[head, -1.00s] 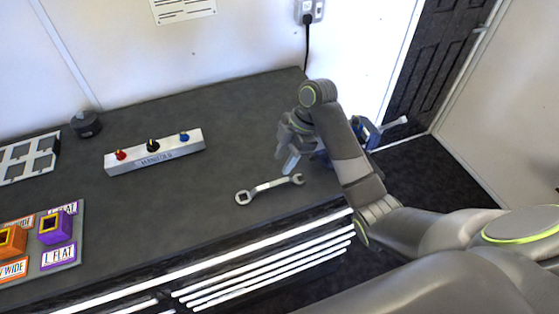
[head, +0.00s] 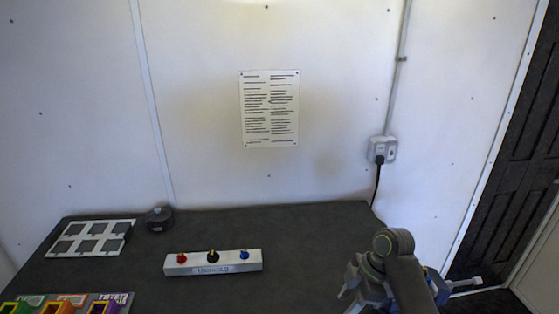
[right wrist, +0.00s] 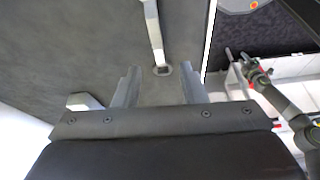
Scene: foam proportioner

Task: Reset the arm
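My right gripper (head: 358,298) is at the bottom of the head view, over the right end of the dark bench (head: 310,240), its tips partly cut off. In the right wrist view its two fingers (right wrist: 160,75) are spread apart with nothing gripped. A grey wrench (right wrist: 153,25) lies on the bench beyond the fingers. Its ring end shows in the gap between the fingertips. I cannot tell how high the fingers are above it. The wrench is not visible in the head view. My left gripper is not recognisable in either view.
A manifold block (head: 213,263) with red, black and blue knobs stands mid-bench. Left are a frame with square openings (head: 90,238), a dark round object (head: 159,218) and coloured blocks (head: 60,305). A blue device (head: 437,287) sits behind my right arm. A socket (head: 382,149) is on the wall.

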